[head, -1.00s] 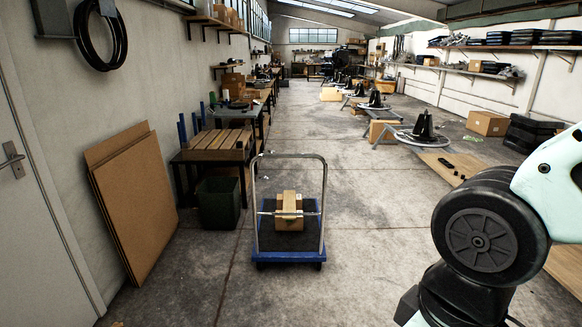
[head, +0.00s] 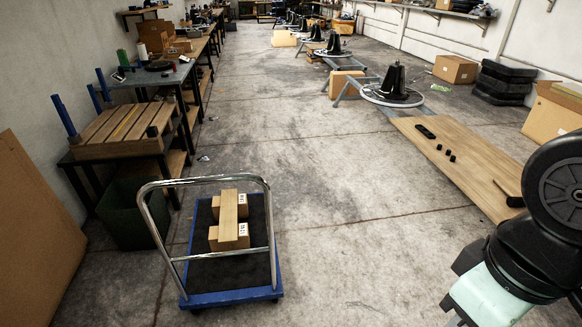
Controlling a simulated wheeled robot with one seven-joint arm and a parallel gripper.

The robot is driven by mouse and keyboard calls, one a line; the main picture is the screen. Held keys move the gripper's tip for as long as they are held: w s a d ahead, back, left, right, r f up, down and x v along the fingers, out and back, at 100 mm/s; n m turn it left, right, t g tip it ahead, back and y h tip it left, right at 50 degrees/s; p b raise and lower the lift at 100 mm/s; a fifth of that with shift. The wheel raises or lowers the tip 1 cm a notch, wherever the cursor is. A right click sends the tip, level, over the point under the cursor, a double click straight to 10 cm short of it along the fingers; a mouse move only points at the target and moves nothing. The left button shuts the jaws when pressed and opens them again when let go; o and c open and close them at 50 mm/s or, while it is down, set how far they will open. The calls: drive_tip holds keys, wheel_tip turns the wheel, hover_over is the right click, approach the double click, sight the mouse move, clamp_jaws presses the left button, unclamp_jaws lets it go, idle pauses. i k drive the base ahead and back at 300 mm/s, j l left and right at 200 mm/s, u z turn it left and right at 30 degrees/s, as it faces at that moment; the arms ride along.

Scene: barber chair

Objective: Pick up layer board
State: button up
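A narrow wooden board (head: 229,212) lies flat across two small cardboard boxes (head: 217,240) on a blue platform trolley (head: 232,296). The trolley's metal handle frame stands on the near side, partly in front of the boxes. Large brown sheets (head: 32,225) lean against the left wall, cut off by the picture's edge. A long wooden panel (head: 455,165) lies low at the right, with small black items on it. I cannot tell which of these is the layer board. My arm shows at the lower right; my gripper's fingers are not in view.
A slatted wooden bench (head: 125,125) with blue posts stands at the left, beside a dark green bin (head: 130,215). Round black-and-chrome chair bases (head: 393,90) line the right of the aisle. The concrete floor (head: 350,260) between trolley and panel is clear.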

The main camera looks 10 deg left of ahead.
sight(228, 227)
drive_tip(key=i+l+z, duration=0.2)
drive_tip(key=i, duration=1)
drive_tip(key=i+u, duration=0.45)
drive_tip(key=i+l+u, duration=0.15)
drive_tip(key=u, duration=0.35)
drive_tip(key=i+l+u, duration=0.55)
drive_tip(key=u, duration=0.3)
drive_tip(key=i+l+u, duration=0.25)
drive_tip(key=u, duration=0.2)
drive_tip(key=i+l+u, duration=0.15)
drive_tip(key=u, duration=0.25)
drive_tip(key=i+l+u, duration=0.1)
drive_tip(key=l+u, duration=0.55)
drive_tip(key=u, duration=0.2)
drive_tip(key=i+l+u, duration=0.1)
drive_tip(key=l+u, duration=0.2)
drive_tip(key=l, duration=0.15)
drive_tip(key=l+u, duration=0.25)
drive_tip(key=l, duration=0.15)
drive_tip(key=i, duration=0.05)
